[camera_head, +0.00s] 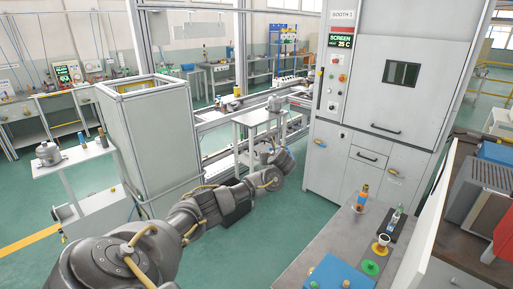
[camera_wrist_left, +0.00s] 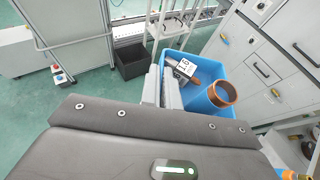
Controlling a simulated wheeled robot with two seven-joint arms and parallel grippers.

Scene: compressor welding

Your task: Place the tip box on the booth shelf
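The tip box is a small open blue box (camera_wrist_left: 239,133) in the left wrist view. It holds a copper-coloured ring (camera_wrist_left: 222,93) and a brown-tipped piece with a white "1.6" label (camera_wrist_left: 184,67). My left gripper (camera_wrist_left: 163,85) has its fingers close together at the box's left wall and appears shut on that wall. In the head view my left arm reaches toward the booth, and its wrist hides the fingers and the box. The booth (camera_head: 340,130) is a tall white cabinet with a screen, a small window and lower drawers. My right gripper is not in view.
A grey table (camera_head: 315,232) at lower right carries a blue object (camera_head: 340,276), a green disc (camera_head: 370,267) and small bottles. A black bin (camera_wrist_left: 130,62) is on the floor. A grey box-shaped cabinet (camera_head: 150,135) stands left of my arm.

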